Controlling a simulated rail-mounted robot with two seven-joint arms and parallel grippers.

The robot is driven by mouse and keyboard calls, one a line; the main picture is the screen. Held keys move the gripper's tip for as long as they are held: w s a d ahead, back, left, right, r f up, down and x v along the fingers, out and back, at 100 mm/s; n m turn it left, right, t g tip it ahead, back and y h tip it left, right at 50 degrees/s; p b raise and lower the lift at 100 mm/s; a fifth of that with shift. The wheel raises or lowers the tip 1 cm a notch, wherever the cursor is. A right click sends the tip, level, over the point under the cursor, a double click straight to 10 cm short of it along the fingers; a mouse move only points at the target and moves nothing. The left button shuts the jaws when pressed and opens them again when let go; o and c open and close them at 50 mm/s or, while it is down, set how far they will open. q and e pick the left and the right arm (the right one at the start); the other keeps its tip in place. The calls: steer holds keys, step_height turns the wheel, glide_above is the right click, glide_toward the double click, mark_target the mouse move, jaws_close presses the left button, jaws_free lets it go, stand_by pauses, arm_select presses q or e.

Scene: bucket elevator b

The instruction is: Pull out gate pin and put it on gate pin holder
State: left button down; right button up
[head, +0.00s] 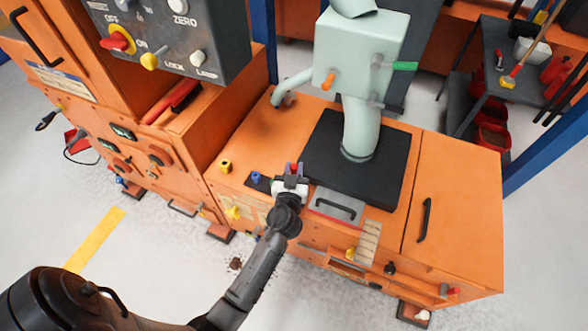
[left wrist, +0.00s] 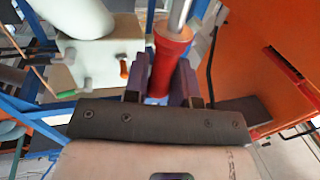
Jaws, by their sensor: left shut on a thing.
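My left gripper (head: 293,168) is above the front of the orange cabinet's top, close to the black base plate. In the left wrist view its purple fingers (left wrist: 160,82) are shut around a red handle (left wrist: 165,65). A bright metal shaft (left wrist: 181,14) runs from the handle out of the top of that view; this looks like the gate pin. The shaft's far end is out of view, and in the head view the pin is mostly hidden. A blue piece on a dark plate (head: 256,177) lies left of the gripper; I cannot tell if it is the holder. My right gripper is not in view.
A pale green column (head: 360,130) stands on the black plate (head: 318,150) behind the gripper. A grey hatch with a black handle (head: 338,205) is just right of it. A yellow piece (head: 225,166) stands at the cabinet's left. A dark control panel (head: 205,62) overhangs the upper left.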

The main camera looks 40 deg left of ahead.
arm_select(q)
steer(key=shift+r, duration=0.2)
stand_by(0.3)
steer(key=shift+r+p, duration=0.6)
steer(key=shift+r, duration=0.1)
steer(key=shift+r+p, duration=0.95)
steer(key=shift+r, duration=0.4)
